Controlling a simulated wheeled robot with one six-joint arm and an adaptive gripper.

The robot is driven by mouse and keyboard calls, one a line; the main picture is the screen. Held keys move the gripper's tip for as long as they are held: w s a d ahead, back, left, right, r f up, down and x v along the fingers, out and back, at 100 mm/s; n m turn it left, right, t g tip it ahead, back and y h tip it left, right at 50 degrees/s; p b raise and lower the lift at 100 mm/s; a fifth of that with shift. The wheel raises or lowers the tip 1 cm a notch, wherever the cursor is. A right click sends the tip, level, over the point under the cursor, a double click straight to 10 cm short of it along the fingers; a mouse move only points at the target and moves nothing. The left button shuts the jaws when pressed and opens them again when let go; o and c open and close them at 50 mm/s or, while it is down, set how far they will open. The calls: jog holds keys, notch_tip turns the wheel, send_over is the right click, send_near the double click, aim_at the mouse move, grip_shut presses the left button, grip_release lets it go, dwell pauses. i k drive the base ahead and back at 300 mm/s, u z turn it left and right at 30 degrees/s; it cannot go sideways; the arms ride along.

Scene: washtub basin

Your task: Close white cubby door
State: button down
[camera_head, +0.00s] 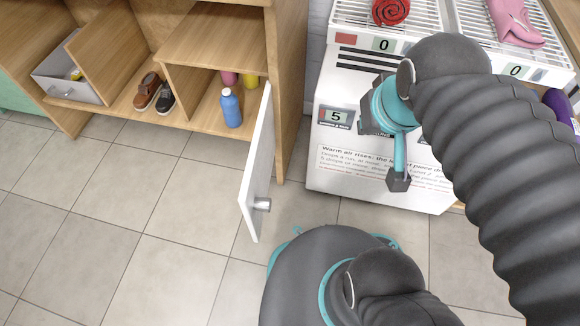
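The white cubby door (258,165) stands open, swung out from the right side of the wooden cubby (215,40). I see it nearly edge-on, with a silver knob (262,204) low on its right face. The open compartment behind it holds a blue bottle (231,108) and pink and yellow bottles. My gripper (394,160) is to the right of the door, apart from it, in front of the white display unit. One teal finger with a dark tip points down; the other finger is not clear, so I cannot tell how far apart they are.
The white display unit (335,180) with wire trays stands on the right, behind my gripper. A grey bin (68,72) and shoes (155,95) sit in the cubby's left compartments. The tiled floor (140,215) left of the door is clear.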

aim_at(253, 201)
jog(key=z, duration=0.15)
jog(key=k, duration=0.9)
jog(key=u, duration=1.3)
